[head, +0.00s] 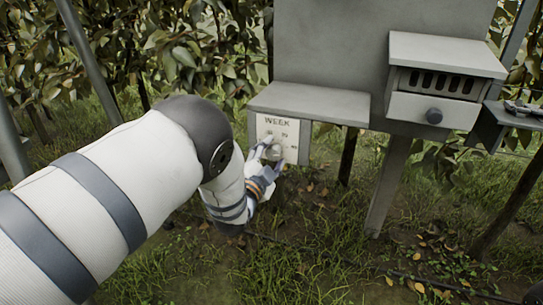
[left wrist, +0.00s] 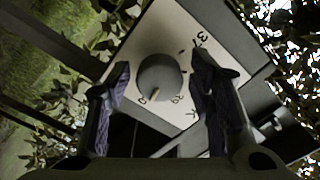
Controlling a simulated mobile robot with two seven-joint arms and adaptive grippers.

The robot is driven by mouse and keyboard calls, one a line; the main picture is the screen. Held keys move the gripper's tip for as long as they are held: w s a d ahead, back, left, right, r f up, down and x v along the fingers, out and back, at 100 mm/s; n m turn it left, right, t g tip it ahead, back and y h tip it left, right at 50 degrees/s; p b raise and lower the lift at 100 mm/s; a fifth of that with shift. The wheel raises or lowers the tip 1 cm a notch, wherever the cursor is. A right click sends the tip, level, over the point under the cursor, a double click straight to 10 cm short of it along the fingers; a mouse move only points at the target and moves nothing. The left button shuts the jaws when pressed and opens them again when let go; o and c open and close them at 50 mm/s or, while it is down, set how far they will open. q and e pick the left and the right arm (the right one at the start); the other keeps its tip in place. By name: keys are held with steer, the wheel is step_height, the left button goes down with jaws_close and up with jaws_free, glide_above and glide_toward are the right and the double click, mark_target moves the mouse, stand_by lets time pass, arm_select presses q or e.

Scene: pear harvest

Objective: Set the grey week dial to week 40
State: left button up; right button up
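The grey week dial (left wrist: 160,74) is a round knob on a pale plate (left wrist: 215,62) with printed numbers. In the left wrist view, a pale pointer line on the knob points down and slightly left. A 37 is legible at the plate's upper right; the smaller marks near the pointer are too unclear to read surely. In the head view the plate (head: 292,127) reads WEEK, and my gripper partly covers the dial. My left gripper (left wrist: 160,78) is open, one finger on each side of the knob with visible gaps. My right gripper is not in view.
A grey ledge (head: 312,101) juts out just above the plate. To the right is a box with a slotted front and a drawer (head: 434,112) with a dark knob. A small shelf (head: 508,117) holds a dark item. Grass and leafy branches surround the posts.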

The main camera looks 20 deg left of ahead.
arm_select(q)
steer(key=s, duration=1.2)
steer(key=shift+a, duration=0.2)
steer(key=s+a+f+n+g+y+p, duration=0.1)
steer(key=s+a+f+n+g+p, duration=0.15)
steer(key=s+f+g, duration=0.4)
steer(key=s+a+f+n+g+y+p, duration=0.1)
steer(key=s+a+f+n+g, duration=0.15)
steer(key=s+f, duration=0.65)
steer(key=s+d+n+g+p, duration=0.1)
steer(key=s+n+g, duration=0.2)
steer(key=s, duration=1.3)
steer(key=s+d+n+g+h+p, duration=0.1)
steer(key=s+n+g, duration=0.2)
steer(key=s+g, duration=0.5)
steer(key=s, duration=0.9)
steer(key=shift+s+d+r+p, duration=0.25)
steer(key=shift+d+r+p, duration=0.1)
steer(key=shift+r+p, duration=0.05)
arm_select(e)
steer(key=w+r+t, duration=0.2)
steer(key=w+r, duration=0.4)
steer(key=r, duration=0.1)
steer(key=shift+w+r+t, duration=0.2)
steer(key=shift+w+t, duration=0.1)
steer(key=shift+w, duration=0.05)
